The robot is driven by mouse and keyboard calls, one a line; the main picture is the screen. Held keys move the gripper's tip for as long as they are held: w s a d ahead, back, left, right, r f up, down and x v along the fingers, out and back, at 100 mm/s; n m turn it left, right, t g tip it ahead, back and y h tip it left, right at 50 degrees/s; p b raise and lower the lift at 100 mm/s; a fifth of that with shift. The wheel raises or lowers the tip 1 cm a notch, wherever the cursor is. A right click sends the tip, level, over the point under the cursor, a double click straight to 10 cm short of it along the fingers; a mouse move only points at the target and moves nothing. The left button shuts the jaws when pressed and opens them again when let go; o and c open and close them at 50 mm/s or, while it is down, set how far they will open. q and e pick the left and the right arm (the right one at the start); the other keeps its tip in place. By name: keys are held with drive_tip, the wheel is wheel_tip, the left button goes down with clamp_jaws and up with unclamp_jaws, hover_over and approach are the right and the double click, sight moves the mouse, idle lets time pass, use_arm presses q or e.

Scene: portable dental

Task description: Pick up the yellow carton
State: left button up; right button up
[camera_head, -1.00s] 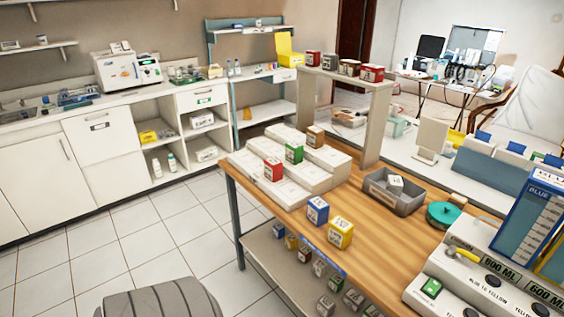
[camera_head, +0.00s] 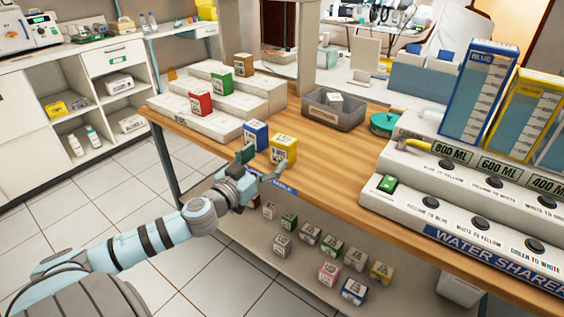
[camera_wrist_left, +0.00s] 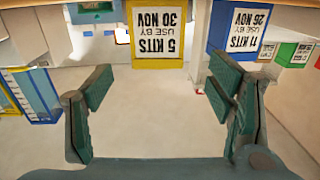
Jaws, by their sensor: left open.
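The yellow carton (camera_head: 283,149) stands on the wooden table near its front edge, just right of a blue carton (camera_head: 256,134). My left gripper (camera_head: 262,166) is open and empty in front of the table edge, close to both cartons. In the left wrist view, the yellow carton (camera_wrist_left: 159,38) lies ahead of the open fingers (camera_wrist_left: 160,92), between them sideways and beyond their tips. Its label reads upside down there. The blue carton (camera_wrist_left: 241,30) is just beyond the right-hand finger. My right gripper is not in view.
A white stepped stand (camera_head: 210,107) with red and green cartons is behind left. A grey bin (camera_head: 336,111) and a teal round item (camera_head: 385,122) stand farther back. A white water-sharer console (camera_head: 470,190) is at right. Several small cartons sit on the lower shelf (camera_head: 250,232).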

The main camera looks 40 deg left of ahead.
sight(279, 146)
use_arm(q)
drive_tip(key=w, duration=0.3)
drive_tip(key=shift+w+r, duration=0.2)
drive_tip(key=shift+w, duration=0.05)
drive_tip(key=w, duration=0.5)
drive_tip(key=shift+a+b, duration=0.25)
drive_tip(key=shift+b, duration=0.05)
drive_tip(key=shift+s+r, duration=0.1)
drive_tip(key=shift+r, duration=0.05)
drive_tip(key=shift+c, duration=0.4)
drive_tip(key=c, duration=1.2)
